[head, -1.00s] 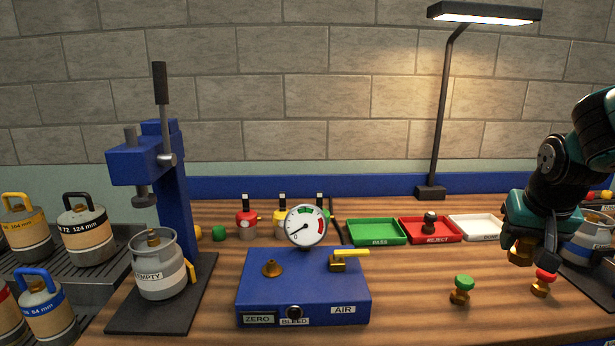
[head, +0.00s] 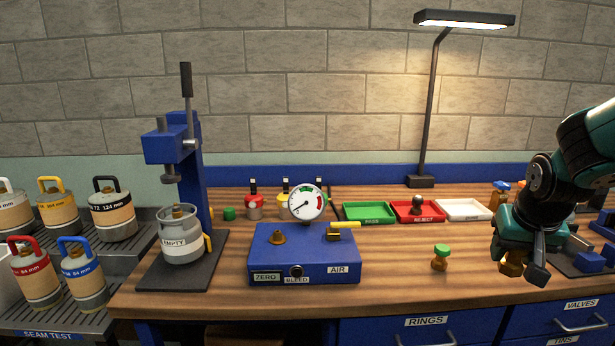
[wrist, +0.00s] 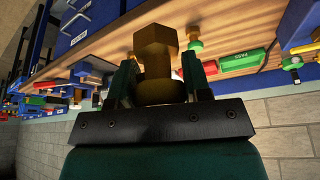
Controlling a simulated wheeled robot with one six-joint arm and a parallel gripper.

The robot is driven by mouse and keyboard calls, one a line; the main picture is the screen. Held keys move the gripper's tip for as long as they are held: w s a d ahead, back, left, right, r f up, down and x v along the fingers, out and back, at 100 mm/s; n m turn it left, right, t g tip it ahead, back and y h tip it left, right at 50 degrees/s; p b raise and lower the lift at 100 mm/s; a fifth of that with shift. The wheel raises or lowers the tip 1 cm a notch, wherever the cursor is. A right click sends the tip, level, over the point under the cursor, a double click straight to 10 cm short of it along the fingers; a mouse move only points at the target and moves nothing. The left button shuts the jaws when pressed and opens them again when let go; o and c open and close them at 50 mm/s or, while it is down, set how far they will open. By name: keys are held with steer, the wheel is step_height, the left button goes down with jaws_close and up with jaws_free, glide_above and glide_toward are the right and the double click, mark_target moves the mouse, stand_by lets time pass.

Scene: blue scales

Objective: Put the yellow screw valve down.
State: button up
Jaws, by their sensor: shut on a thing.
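My gripper (head: 522,268) is at the right of the bench in the head view, shut on a brass screw valve. The valve's brass body (head: 510,268) shows below the jaws in the head view. In the wrist view, the brass body (wrist: 157,60) sits between the two fingers of my gripper (wrist: 155,80), its hex end pointing away from the palm. No yellow knob shows on it; that part is hidden. I cannot tell whether the valve touches the wooden bench top (head: 400,270).
A green-knobbed valve (head: 440,257) stands left of my gripper. Green (head: 369,212), red (head: 415,211) and white (head: 464,209) trays lie behind; the red one holds a dark-topped item. A blue gauge box (head: 305,262) stands mid-bench. Bare wood lies between box and green-knobbed valve.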

steer(key=a+f+n, duration=0.1)
steer(key=a+f, duration=0.2)
steer(key=f, duration=0.7)
steer(key=s+a+f+n+y, duration=0.1)
steer(key=a+f, duration=0.3)
steer(key=f, duration=0.5)
steer(key=shift+s+a+f+n, duration=0.2)
steer(key=shift+f+n, duration=0.2)
steer(key=shift+n, duration=0.4)
steer(key=s+f, duration=0.4)
steer(key=f, duration=0.1)
